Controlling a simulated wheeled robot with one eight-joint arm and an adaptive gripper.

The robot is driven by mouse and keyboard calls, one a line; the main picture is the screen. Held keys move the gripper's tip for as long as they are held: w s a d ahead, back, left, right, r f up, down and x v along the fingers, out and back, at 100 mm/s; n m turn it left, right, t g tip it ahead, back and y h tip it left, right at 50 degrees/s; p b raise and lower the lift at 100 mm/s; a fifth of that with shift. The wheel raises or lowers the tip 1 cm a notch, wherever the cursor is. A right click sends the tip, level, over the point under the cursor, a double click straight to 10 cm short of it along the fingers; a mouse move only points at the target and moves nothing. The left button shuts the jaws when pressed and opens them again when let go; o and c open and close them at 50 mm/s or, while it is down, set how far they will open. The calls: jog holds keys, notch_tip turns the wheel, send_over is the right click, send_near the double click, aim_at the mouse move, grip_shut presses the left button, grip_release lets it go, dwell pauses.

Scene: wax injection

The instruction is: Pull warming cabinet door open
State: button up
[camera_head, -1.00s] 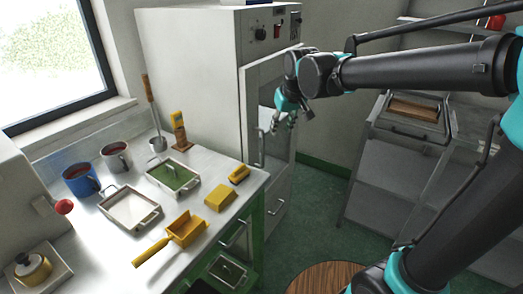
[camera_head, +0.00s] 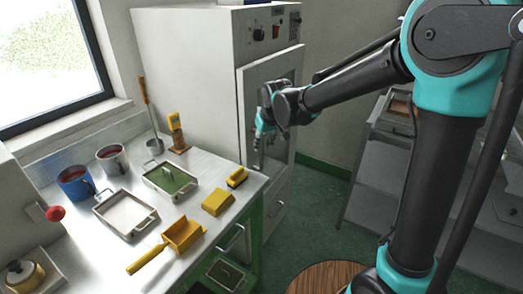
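The warming cabinet (camera_head: 190,70) is a tall white unit behind the workbench, with knobs and a red switch at its top front. Its door (camera_head: 246,88) has a light frame around a darker panel and looks closed or nearly so. The vertical door handle (camera_head: 256,158) is on the door's left side, partly hidden by my gripper. My gripper (camera_head: 259,143) is in front of the door at the handle, pointing down. Its fingers are small and dark here, and I cannot tell whether they touch or grip the handle.
The metal workbench (camera_head: 95,255) at left holds mugs, trays, a yellow scoop (camera_head: 183,234) and yellow blocks. A grey shelf unit (camera_head: 375,165) stands at right. A round wooden top (camera_head: 325,278) is at the bottom. Green floor (camera_head: 310,210) is clear before the cabinet.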

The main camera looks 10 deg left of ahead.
aim_at(262, 147)
jog(key=shift+x, duration=2.05)
grip_shut()
